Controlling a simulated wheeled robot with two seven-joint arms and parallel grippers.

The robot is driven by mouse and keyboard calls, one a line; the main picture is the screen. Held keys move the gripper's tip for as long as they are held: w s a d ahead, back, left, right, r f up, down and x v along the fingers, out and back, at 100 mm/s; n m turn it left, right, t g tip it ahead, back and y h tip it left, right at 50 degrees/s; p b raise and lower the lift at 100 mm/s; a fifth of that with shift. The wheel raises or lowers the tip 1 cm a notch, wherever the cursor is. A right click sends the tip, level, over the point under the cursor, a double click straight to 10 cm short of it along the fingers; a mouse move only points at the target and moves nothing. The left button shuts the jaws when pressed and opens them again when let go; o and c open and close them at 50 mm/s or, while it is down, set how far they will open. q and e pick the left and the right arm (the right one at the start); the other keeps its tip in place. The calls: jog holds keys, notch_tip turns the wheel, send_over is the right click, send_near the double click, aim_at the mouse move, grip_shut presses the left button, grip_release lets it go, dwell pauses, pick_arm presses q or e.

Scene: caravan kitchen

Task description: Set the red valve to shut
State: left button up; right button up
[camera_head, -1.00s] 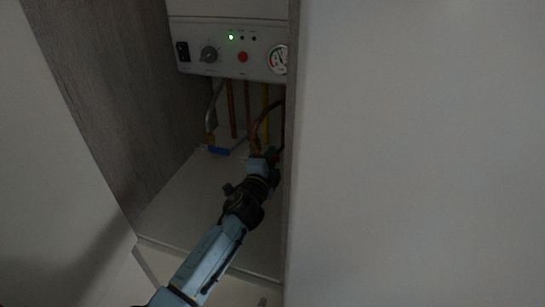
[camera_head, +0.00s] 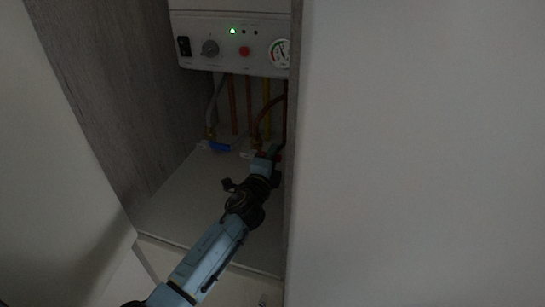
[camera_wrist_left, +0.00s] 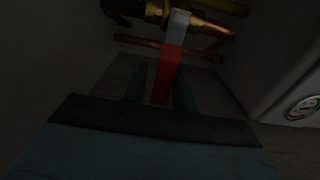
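The red valve's handle (camera_wrist_left: 168,72) is a flat red lever in the left wrist view, joined at its far end to a pale grey piece on a brass fitting. My left gripper (camera_wrist_left: 162,88) has one dark finger on each side of the lever. A narrow gap seems to show beside it, so the fingers look open around it; the picture is very dark and contact is unclear. In the head view my left gripper (camera_head: 266,158) is low in the cupboard below the boiler and hides most of the valve. My right gripper is in neither view.
The boiler panel (camera_head: 232,48) with knob, red button and gauge hangs above. A blue valve handle (camera_head: 219,146) is left of my gripper, among copper and yellow pipes. The cupboard's right side wall (camera_head: 294,180) is close beside my arm. Cupboard floor (camera_head: 185,195) is clear at left.

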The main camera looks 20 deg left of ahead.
pick_arm(q)
jog(key=shift+o, duration=0.8)
jog(key=shift+r, duration=0.1)
jog(key=s, duration=1.3)
jog(key=shift+s+d, duration=0.2)
jog(key=shift+d, duration=0.1)
